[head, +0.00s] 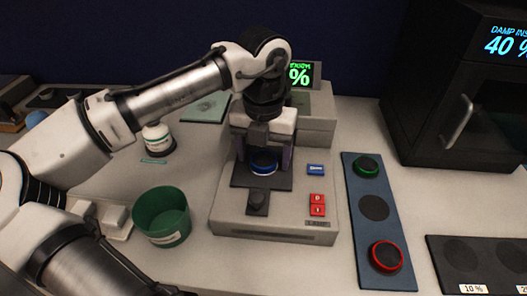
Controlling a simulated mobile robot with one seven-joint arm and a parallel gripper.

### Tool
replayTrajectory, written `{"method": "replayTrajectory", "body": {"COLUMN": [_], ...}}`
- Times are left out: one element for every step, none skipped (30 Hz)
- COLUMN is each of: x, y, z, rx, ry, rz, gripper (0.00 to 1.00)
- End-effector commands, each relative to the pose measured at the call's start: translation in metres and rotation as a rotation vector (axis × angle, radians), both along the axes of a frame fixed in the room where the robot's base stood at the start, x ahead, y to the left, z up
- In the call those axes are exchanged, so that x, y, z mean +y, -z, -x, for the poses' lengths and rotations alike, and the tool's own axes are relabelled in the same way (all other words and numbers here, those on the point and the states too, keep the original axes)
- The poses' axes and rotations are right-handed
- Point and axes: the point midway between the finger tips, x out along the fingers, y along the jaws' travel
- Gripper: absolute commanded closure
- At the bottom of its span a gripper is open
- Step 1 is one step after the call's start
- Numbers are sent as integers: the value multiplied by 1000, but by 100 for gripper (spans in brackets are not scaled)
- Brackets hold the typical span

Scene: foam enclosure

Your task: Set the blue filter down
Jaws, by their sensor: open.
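The blue filter (263,168), a dark disc with a blue rim, sits on the dark square plate of the white device (275,225). My gripper (263,158) points straight down over it, with its fingers apart on the left and right sides of the filter. I cannot tell whether the fingers touch its rim. The gripper body hides the far part of the filter. A blue rack (378,232) to the right holds a green-rimmed disc (367,166) at the far end and a red-rimmed disc (386,256) at the near end, with an empty dark round spot between them.
A black cabinet (455,95) is back right, a dark tray (480,266) front right.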

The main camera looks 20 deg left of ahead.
Motion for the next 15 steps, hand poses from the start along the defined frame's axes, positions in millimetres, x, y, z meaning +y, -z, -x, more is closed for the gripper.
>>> {"method": "replayTrajectory", "body": {"x": [0, 0, 0, 0, 0, 0, 0, -1, -1, -1, -1, -1, -1, -1, -1], "y": [-1, -2, -5, -9, -14, -22, -28, -35, -44, -50, -58, -67, -73, -80, -88], "z": [0, 0, 0, -1, -1, -1, -1, -1, -1, -1, -1, -1, -1, -1, -1], "rx": [0, -1, -2, -3, -3, -4, -3, -4, -4, -4, -4, -3, -2, -3, -3], "ry": [-1, -1, 0, 0, 0, 0, 1, 2, 2, 2, 2, 2, 2, 3, 2], "rz": [-1, -2, 0, 2, 2, 3, 4, 2, 3, 3, 3, 4, 4, 4, 2], "gripper": [29, 29, 29, 29, 29, 29, 29, 29, 29, 29, 29, 29, 29, 29, 29]}}
